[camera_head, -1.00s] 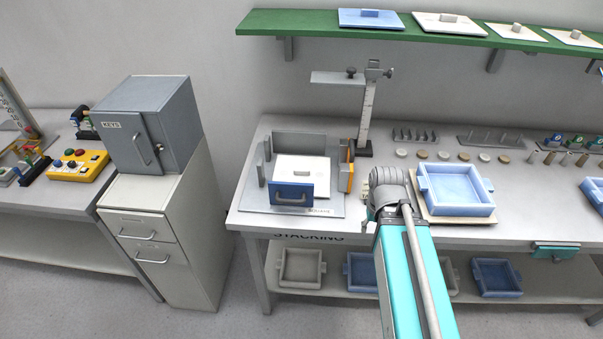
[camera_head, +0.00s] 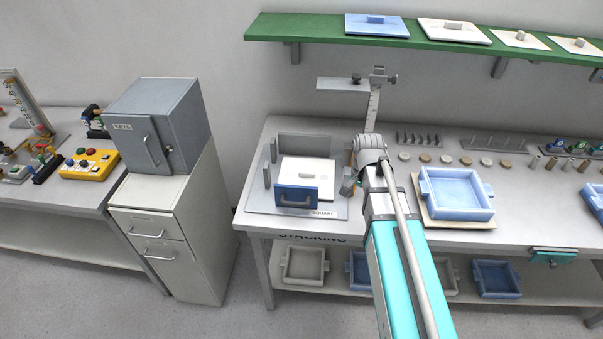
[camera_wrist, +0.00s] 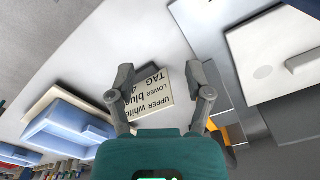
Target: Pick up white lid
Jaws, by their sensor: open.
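A white lid (camera_head: 305,170) with a small grey handle lies flat in the grey square stacking fixture (camera_head: 262,209), behind a blue front plate (camera_head: 297,196) with a handle. In the wrist view the white lid (camera_wrist: 262,62) is at the upper right, its handle cut by the right edge. My gripper (camera_head: 348,182) is just right of the fixture, mostly hidden by my arm. In the wrist view my gripper (camera_wrist: 165,87) is open and empty, its fingers left of the lid. Between them a printed card (camera_wrist: 158,98) reads "UPPER white, LOWER blue".
A measuring stand (camera_head: 374,105) rises behind my gripper. A blue tray (camera_head: 456,211) stands to the right on the table. A green shelf (camera_head: 300,31) above holds a blue lid (camera_head: 376,27), another white lid (camera_head: 454,33) and smaller plates. A grey cabinet (camera_head: 157,125) stands left.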

